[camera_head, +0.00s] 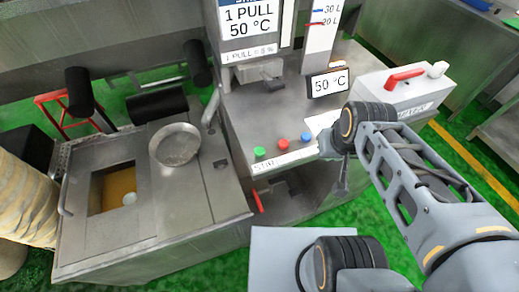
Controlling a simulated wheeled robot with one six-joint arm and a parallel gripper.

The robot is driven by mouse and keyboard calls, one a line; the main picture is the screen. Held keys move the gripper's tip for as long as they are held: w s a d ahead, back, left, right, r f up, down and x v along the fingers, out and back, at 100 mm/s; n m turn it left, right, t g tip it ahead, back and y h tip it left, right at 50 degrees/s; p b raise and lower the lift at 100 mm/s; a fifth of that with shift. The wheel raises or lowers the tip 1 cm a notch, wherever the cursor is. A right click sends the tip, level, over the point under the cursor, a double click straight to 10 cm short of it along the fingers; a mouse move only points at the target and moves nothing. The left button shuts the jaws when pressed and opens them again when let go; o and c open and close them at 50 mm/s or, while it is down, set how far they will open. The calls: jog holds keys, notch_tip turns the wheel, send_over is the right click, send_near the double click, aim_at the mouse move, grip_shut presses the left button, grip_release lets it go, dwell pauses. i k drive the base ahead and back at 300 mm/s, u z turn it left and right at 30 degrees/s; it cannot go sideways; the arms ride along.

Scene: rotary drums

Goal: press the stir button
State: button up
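A row of three buttons sits on the front ledge of the steel machine (238,128): a green button (259,152) at the left, a red button (283,144) in the middle and a blue button (305,136) at the right. A white label strip (284,160) runs below them; its left end, under the green button, seems to read "STIR", and the rest is too small to read. My gripper (342,180) hangs at the end of my arm, to the right of the blue button and apart from the buttons. It is small and dark, and its fingers cannot be made out clearly.
A white box with a red handle (404,78) is at the right, close to my arm. A steel tank with an open hatch (97,192) and a round pan (175,144) lies left. A red lever (257,201) hangs below the ledge.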

aim_at(260, 151)
jog(key=k, duration=1)
jog(key=u, duration=2)
jog(key=i, duration=1.1)
jog(key=z, duration=1.5)
